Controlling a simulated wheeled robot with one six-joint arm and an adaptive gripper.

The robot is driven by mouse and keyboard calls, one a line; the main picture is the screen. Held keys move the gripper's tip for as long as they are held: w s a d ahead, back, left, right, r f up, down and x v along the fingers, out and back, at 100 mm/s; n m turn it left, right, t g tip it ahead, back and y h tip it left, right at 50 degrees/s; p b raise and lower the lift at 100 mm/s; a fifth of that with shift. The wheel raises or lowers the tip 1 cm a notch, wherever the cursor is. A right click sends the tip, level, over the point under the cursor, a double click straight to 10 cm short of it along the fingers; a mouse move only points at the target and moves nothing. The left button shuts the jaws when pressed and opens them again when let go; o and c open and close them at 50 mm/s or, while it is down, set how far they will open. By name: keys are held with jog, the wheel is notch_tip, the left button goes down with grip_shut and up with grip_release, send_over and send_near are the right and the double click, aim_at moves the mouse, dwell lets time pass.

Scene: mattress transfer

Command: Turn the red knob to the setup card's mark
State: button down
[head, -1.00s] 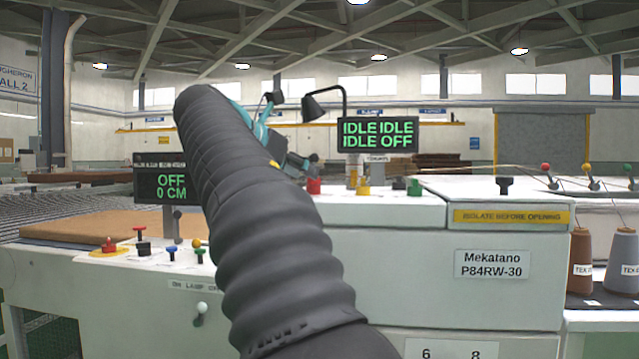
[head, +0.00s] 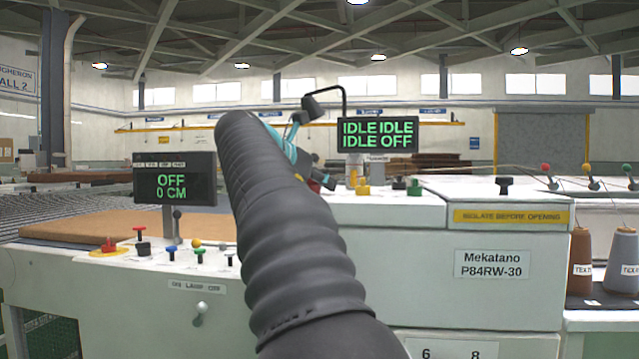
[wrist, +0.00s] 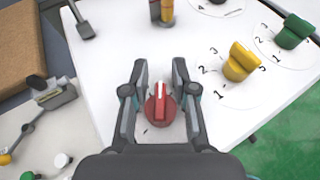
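In the wrist view the red knob (wrist: 160,110) sits on the white machine top, with a pale pointer line aimed toward the top of the picture. My gripper (wrist: 158,68) is open, one finger on each side of the knob, with gaps visible between fingers and knob. The knob's scale is mostly hidden; only a small dark mark shows at its lower left. In the head view my arm and gripper (head: 322,176) largely cover the knob. I cannot make out the setup card in these frames.
A yellow knob (wrist: 240,62) and a green knob (wrist: 293,31), with numbered scales, stand to the right. A lever (wrist: 84,30) is at upper left. Displays read OFF 0 CM (head: 174,180) and IDLE/OFF (head: 378,135).

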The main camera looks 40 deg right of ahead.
jog(key=shift+m+g, duration=0.3)
jog(key=shift+g, duration=0.2)
jog(key=shift+s+m+g, duration=0.15)
jog(key=shift+m+g, duration=0.85)
jog(key=shift+s+m+g, duration=0.2)
jog(key=shift+m+g, duration=0.65)
jog(key=shift+g, duration=0.15)
jog(key=shift+s+m+g, duration=0.2)
jog(key=shift+m+g, duration=0.65)
jog(key=shift+g, duration=0.15)
jog(key=shift+s+y, duration=0.1)
jog(key=shift+y, duration=0.2)
jog(key=c, duration=1.2)
grip_release()
